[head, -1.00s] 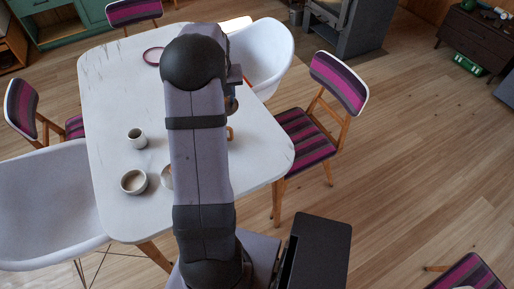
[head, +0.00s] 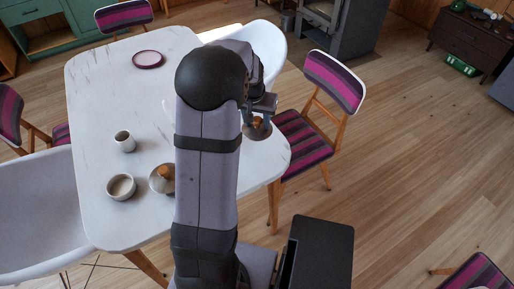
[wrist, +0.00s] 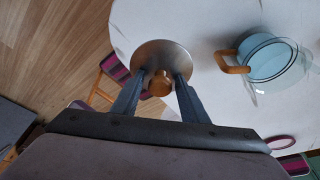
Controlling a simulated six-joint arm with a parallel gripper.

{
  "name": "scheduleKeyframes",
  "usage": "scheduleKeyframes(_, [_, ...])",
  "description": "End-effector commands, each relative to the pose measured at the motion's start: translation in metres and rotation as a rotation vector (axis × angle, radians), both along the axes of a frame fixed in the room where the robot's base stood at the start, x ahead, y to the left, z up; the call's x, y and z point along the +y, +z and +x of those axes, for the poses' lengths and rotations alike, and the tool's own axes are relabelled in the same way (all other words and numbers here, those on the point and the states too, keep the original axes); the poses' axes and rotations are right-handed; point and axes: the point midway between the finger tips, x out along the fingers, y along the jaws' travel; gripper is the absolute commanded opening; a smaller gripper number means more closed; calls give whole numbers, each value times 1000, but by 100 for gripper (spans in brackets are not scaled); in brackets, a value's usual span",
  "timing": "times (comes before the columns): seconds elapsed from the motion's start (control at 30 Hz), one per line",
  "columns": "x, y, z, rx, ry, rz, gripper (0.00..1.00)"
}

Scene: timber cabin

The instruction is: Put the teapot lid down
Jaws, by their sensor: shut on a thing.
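The teapot lid is a grey metallic disc with a wooden knob. In the wrist view the lid (wrist: 162,52) is held by its knob between the two fingers of my gripper (wrist: 158,84), near the table's rounded edge. In the head view the lid (head: 257,133) hangs under my gripper (head: 257,117), by the table's right edge. I cannot tell whether it touches the table. A clear teapot (wrist: 272,60) with a wooden handle stands apart from the lid, on the right of the wrist view. My arm hides most of it in the head view.
A striped chair (head: 305,138) stands close at the right edge. The table's far left is clear.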

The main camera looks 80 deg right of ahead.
Motion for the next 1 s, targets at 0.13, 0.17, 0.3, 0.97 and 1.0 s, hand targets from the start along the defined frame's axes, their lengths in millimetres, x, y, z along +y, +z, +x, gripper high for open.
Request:
scheduleKeyframes(0.13, [2, -17, 0, 2, 2, 7, 18])
scheduleKeyframes(0.17, [2, -22, 0, 2, 2, 8, 18])
scheduleKeyframes(0.3, [1, -44, 0, 1, 2, 6, 18])
scheduleKeyframes(0.97, [1, -93, 0, 1, 3, 4, 18])
scheduleKeyframes(1.0, [1, -96, 0, 1, 2, 4, 18])
